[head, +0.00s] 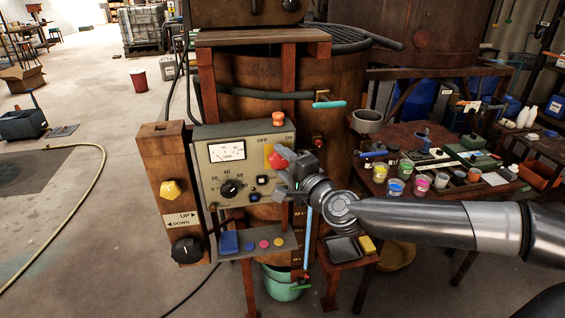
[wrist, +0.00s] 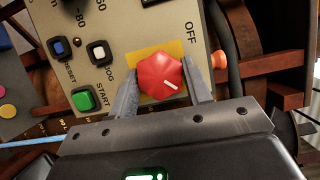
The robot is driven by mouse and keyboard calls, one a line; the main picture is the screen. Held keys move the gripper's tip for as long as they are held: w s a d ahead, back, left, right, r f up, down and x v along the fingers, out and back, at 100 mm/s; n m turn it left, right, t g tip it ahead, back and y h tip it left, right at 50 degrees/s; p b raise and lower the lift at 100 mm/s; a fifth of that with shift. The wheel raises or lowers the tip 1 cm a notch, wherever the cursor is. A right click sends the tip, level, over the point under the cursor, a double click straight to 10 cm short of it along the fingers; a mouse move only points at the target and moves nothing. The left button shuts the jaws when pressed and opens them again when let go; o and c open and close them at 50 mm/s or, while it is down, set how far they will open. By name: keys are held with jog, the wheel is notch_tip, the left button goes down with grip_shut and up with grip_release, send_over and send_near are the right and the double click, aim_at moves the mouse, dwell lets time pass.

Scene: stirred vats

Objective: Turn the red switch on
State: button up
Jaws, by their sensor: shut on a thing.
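The red switch (head: 277,160) is a red knob on a yellow plate, on the beige control panel (head: 215,160) between the OFF and ON labels. In the wrist view the red switch (wrist: 160,77) is seen close up. Its white line points to the lower right, away from the OFF label (wrist: 190,33); the ON label is out of sight there. My gripper (head: 286,172) is at the panel, partly covering the knob in the head view. In the wrist view my gripper (wrist: 160,84) is shut on the knob, one finger on each side.
An orange button (head: 278,118) sits on top of the panel. A black dial (head: 232,188) and a green START button (wrist: 84,100) are close by. A shelf (head: 232,254) is below. A table with paint cups (head: 396,187) stands to the right.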

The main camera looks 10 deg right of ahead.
jog(key=shift+d+f, duration=0.1)
jog(key=o, duration=1)
jog(key=shift+r, duration=0.45)
jog(key=o, duration=0.3)
jog(key=r, duration=0.3)
jog(key=shift+d+r, duration=0.35)
jog(key=shift+r, duration=0.05)
jog(key=s+d+r, duration=0.2)
jog(key=d, duration=0.1)
jog(key=s+d+r, duration=0.1)
jog(key=d+r, duration=0.1)
jog(key=d, duration=0.1)
jog(key=s+d+r, duration=0.2)
jog(key=d, duration=0.1)
jog(key=shift+s+d+r, duration=0.2)
jog(key=shift+s+d, duration=0.05)
jog(key=shift+s, duration=0.1)
jog(key=c, duration=0.3)
